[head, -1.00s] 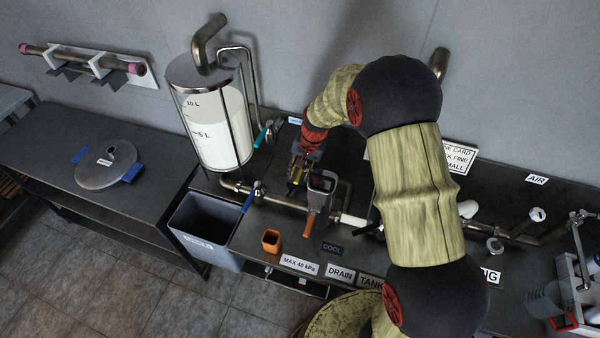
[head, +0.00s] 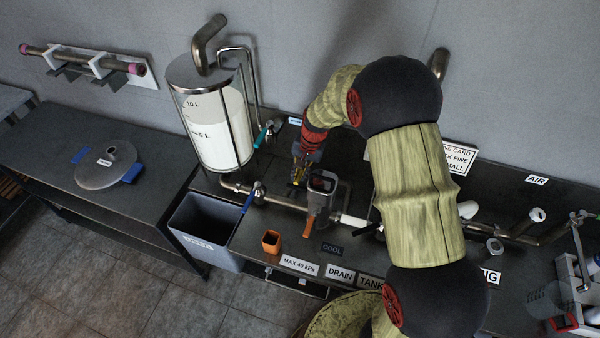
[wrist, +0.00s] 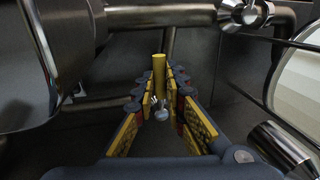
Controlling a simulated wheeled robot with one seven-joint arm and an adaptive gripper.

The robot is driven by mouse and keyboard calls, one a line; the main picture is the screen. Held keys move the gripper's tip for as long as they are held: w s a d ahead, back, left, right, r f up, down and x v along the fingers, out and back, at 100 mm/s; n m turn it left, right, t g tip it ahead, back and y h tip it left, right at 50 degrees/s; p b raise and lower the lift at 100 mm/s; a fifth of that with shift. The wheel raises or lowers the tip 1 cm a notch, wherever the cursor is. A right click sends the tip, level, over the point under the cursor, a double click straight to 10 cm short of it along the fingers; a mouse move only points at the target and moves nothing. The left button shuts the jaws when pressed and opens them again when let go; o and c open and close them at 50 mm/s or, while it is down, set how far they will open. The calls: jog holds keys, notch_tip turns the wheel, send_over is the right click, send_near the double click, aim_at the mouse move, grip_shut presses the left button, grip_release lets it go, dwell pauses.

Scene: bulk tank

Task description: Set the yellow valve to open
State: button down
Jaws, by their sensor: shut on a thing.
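The yellow valve's handle (wrist: 159,75) stands up as a yellow bar between my gripper's fingers in the wrist view. A small metal ball-ended part shows below it. My gripper (wrist: 160,92) is shut on the handle, with its yellow-padded fingers on either side. In the head view my gripper (head: 303,170) is low over the bench pipework, right of the tank. There the handle is mostly hidden by the fingers and cannot be told from their yellow pads. The valve's body and any position marks are not clear.
A glass tank (head: 213,125) of white liquid stands left of my gripper. Close by are a teal handle (head: 262,136), a blue handle (head: 248,203) and a grey box-like unit (head: 321,188) with an orange handle (head: 308,227). Pipes run closely around the gripper.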

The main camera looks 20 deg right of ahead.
jog(key=shift+a, duration=0.1)
dwell(0.4)
jog(key=shift+w+a+m+t+h+p, duration=0.2)
jog(key=shift+w+a+m+p, duration=0.4)
jog(key=shift+m+p, duration=0.95)
jog(key=shift+w+a+m+t+h+p, duration=0.15)
jog(key=shift+w+a+m+h+p, duration=0.2)
jog(key=shift+w+m+p, duration=0.85)
jog(key=shift+w+a+m+t+h+p, duration=0.2)
jog(key=shift+w+a+m+p, duration=0.25)
jog(key=shift+m+p, duration=1.45)
jog(key=c, duration=1.8)
grip_release()
jog(key=shift+r, duration=0.1)
jog(key=v, duration=1.2)
